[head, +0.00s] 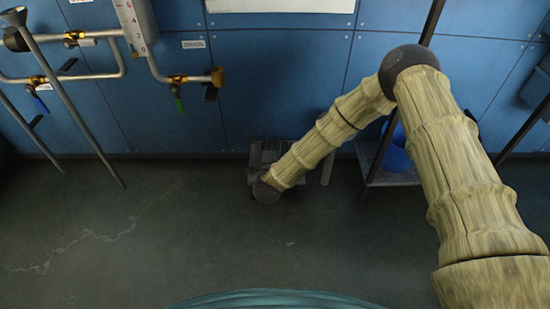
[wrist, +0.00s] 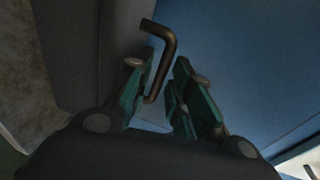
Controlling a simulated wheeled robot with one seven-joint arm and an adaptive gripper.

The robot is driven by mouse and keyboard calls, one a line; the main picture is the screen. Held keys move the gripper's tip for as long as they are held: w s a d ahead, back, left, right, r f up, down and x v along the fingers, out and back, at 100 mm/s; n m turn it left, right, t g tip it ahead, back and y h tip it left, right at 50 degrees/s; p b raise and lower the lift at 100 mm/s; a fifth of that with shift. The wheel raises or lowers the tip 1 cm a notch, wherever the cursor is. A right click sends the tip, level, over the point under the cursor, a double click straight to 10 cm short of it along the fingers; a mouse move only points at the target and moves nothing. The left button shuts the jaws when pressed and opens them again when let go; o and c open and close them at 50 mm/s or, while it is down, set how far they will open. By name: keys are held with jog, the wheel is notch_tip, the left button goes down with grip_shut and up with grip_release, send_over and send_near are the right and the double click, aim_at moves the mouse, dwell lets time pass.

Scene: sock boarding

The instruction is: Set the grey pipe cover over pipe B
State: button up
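My gripper (wrist: 165,75) shows in the wrist view with its two teal fingers apart. A bent bronze-brown rod (wrist: 169,42) rises between and behind them, close to the left finger; I cannot tell whether they touch. A broad dark grey surface (wrist: 70,45) stands to the left of the fingers; I cannot tell whether it is the pipe cover. In the head view a grey blocky shape (head: 264,152) sits low at the wall by the end of my arm, too dark to identify. My gripper is not clear there. No label reading B is legible.
Metal pipes (head: 75,77) with brass valves and a white gauge (head: 135,25) run along the blue wall (head: 270,90) at left. Slanted dark posts stand before them. A blue bucket (head: 396,155) is right of centre, partly behind my arm.

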jog(key=shift+b+x, duration=0.45)
jog(key=shift+x, duration=0.75)
grip_shut()
